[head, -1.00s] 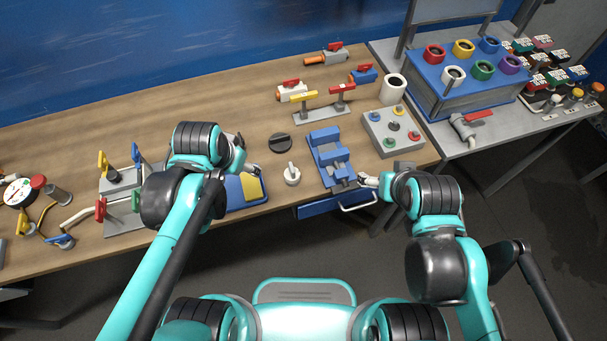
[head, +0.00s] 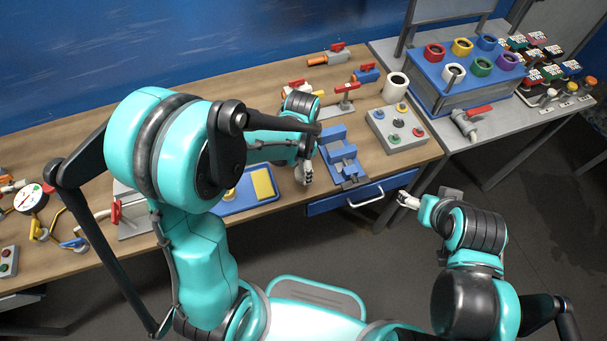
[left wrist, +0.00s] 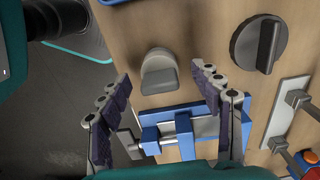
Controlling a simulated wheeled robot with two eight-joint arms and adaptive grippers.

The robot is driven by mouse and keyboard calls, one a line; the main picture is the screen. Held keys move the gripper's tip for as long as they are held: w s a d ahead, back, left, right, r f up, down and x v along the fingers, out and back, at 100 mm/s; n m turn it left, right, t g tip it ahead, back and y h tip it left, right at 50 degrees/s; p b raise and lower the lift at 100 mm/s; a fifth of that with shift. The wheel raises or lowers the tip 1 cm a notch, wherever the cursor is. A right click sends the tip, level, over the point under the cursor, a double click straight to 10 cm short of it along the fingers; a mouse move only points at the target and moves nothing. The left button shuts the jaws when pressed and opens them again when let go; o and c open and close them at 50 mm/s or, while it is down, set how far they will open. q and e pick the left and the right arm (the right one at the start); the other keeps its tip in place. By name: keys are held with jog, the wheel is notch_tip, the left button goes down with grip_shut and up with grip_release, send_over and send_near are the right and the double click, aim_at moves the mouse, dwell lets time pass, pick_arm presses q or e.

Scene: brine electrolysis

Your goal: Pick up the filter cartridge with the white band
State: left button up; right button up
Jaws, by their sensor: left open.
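The cartridge with the white band (head: 453,73) stands in the front left slot of a blue rack (head: 447,101) at the upper right of the head view. Other cartridges there have red, yellow, blue, green and purple bands. My left gripper (head: 305,174) is over the workbench, left of the blue vise (head: 341,157), far from the rack. In the left wrist view it is open and empty (left wrist: 162,82), with a grey knob (left wrist: 158,74) beyond its fingers. My right gripper (head: 407,200) is in front of the bench edge; its finger opening is unclear.
A white cylinder (head: 396,85) and a grey button box (head: 396,131) stand between the vise and the rack. A valve with a red handle (head: 473,117) lies in front of the rack. A blue drawer (head: 362,193) sits under the bench edge.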

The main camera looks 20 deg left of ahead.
pick_arm(q)
notch_tip(320, 180, down, 3)
jog(key=shift+f+b, duration=0.2)
jog(key=shift+b, duration=0.25)
grip_shut()
jog(key=shift+r, duration=0.1)
